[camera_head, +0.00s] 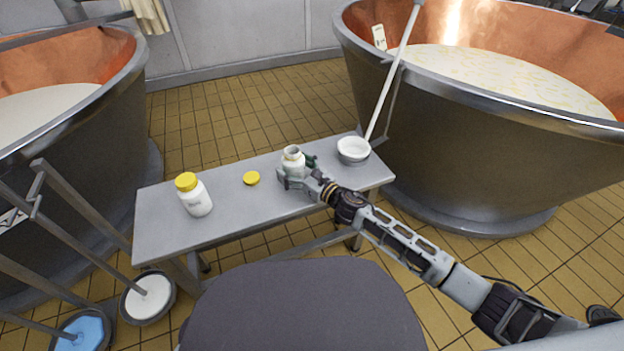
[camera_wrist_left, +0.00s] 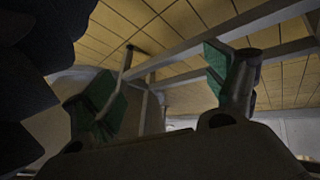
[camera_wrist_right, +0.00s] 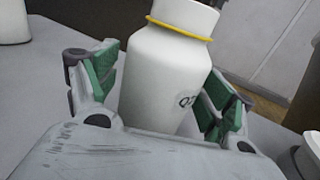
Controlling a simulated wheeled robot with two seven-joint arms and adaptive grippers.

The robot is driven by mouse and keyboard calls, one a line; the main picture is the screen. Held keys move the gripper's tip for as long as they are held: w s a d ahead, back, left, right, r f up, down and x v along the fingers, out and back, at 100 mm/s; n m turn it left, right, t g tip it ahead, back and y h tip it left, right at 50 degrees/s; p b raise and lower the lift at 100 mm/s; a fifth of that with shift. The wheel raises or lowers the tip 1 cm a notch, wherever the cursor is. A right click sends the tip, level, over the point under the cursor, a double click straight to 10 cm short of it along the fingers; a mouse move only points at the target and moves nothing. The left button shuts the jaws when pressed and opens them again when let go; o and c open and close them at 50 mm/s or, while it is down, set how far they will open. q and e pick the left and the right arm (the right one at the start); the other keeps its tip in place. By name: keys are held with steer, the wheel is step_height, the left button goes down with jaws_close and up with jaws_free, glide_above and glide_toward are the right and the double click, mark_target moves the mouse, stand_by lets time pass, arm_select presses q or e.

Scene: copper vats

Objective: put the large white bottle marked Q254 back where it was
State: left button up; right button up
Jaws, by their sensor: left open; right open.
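The large white bottle marked Q254 (camera_head: 293,163) stands upright on the grey bench (camera_head: 235,212), right of its middle, with its mouth uncapped. In the right wrist view the bottle (camera_wrist_right: 165,75) shows part of its mark and a yellow ring at its neck. My right gripper (camera_head: 298,170) is at the bottle, its open fingers on either side of it. Gaps at the fingers are hard to judge. My left gripper (camera_wrist_left: 165,95) is open and empty, low near the bench legs, and does not show in the head view. A yellow cap (camera_head: 251,178) lies on the bench left of the bottle.
A second white bottle with a yellow cap (camera_head: 195,195) stands at the bench's left. A white bowl (camera_head: 353,149) sits at the right end, with a long pole rising beside it. Copper vats stand left (camera_head: 110,100) and right (camera_head: 450,130).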

mark_target(301, 173)
steer(key=shift+v, duration=1.15)
steer(key=shift+p+v, duration=0.5)
steer(key=shift+v, duration=3.75)
arm_select(q)
steer(key=shift+s+a+r+g, duration=0.15)
steer(key=shift+r+g, duration=0.25)
steer(key=shift+r, duration=1)
arm_select(e)
steer(key=shift+s+d+r, duration=0.1)
steer(key=shift+s+d, duration=0.25)
steer(key=shift+s, duration=0.05)
